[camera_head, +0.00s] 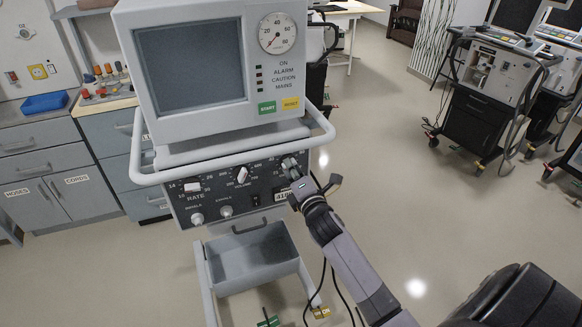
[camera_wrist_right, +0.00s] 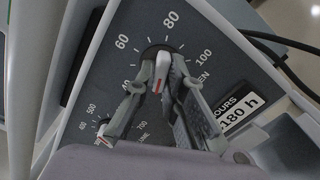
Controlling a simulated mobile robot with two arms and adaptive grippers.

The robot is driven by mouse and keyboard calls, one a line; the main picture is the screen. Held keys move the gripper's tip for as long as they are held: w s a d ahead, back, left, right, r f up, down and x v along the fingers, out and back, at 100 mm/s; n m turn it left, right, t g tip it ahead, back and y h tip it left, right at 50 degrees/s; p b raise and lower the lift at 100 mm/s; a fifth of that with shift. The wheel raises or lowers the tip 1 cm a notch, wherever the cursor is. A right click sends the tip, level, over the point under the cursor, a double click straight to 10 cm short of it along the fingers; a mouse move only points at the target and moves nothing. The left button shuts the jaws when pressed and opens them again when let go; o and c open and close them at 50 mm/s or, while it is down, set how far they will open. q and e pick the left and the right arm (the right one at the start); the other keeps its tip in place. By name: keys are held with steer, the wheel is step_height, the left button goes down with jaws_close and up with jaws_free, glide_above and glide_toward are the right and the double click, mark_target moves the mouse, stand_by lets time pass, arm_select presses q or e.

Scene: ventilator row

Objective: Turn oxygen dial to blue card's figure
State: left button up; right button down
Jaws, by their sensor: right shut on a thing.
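The oxygen dial (camera_wrist_right: 162,66) is a pale knob with a red line, on the ventilator's dark panel. Its scale shows 40, 60, 80 and 100; the exact setting is hard to tell. My right gripper (camera_wrist_right: 166,80) is shut on the knob, one finger on each side. In the head view, the right gripper (camera_head: 294,166) reaches the panel's right end and hides most of the dial. I see no blue card. My left gripper is not in view.
The ventilator's screen housing (camera_head: 196,68) and pale rail (camera_head: 148,178) stand above the panel. The volume dial (camera_head: 242,175) and rate dial (camera_head: 192,187) are to the left. A grey bin (camera_head: 250,262) hangs below. A blue tray (camera_head: 45,102) sits on the left counter. Open floor lies right.

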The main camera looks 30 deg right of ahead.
steer(key=shift+m+p, duration=2.85)
steer(key=shift+m, duration=8.15)
steer(key=c, duration=1.7)
jaws_free()
steer(key=shift+o, duration=0.2)
steer(key=shift+r, duration=0.1)
